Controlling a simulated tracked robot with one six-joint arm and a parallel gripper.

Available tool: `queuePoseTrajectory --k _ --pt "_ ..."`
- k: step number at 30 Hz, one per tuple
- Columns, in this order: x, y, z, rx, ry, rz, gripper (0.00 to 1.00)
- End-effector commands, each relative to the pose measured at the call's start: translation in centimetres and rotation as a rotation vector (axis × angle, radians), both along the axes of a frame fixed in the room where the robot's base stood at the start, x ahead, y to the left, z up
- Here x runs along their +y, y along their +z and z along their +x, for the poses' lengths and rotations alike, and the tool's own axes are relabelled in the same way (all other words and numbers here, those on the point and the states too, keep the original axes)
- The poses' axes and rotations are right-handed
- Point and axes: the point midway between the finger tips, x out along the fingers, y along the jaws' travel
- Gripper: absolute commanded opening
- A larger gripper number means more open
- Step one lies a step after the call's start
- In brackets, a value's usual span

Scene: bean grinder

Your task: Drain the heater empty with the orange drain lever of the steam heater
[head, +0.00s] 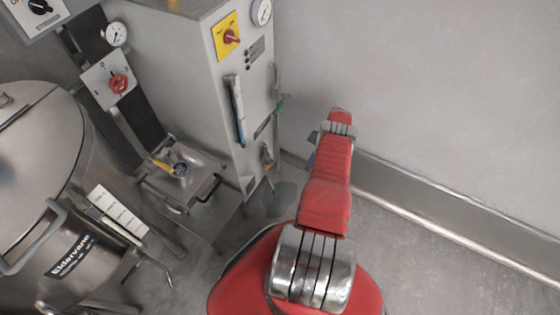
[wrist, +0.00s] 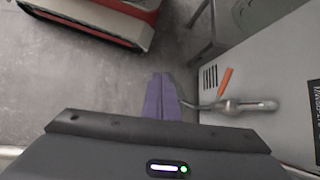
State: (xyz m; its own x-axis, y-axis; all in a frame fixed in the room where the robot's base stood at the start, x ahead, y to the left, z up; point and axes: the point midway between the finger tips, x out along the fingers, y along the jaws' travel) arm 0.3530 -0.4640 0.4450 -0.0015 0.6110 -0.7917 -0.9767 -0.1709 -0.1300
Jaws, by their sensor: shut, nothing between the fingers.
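The steam heater (head: 235,100) is a grey cabinet left of my arm in the head view; its side panel (wrist: 270,65) is at the right of the wrist view. The orange drain lever (wrist: 225,82) sits on a metal valve (wrist: 245,106) low on it. The lever is small in the head view (head: 268,152). My gripper (wrist: 162,98) has purple fingers, closed together and empty. Its tips are left of the lever, beside the valve's thin spout; I cannot tell whether they touch it. In the head view my gripper (head: 311,160) is partly hidden by my red arm.
A yellow panel with a red switch (head: 230,37) is above. A steel vessel (head: 50,180) stands at the left. A wall (head: 430,90) with a skirting closes the right side.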

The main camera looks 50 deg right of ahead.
Motion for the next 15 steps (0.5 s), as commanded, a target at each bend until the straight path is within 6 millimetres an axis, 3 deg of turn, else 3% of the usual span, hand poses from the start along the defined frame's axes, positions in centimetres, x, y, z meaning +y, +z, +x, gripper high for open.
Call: queuePoseTrajectory --k 8,15 --pt "0.9 1.8 0.3 0.019 0.055 -0.019 0.00" --pt "1.6 6.7 2.0 0.020 0.138 -0.068 0.00"
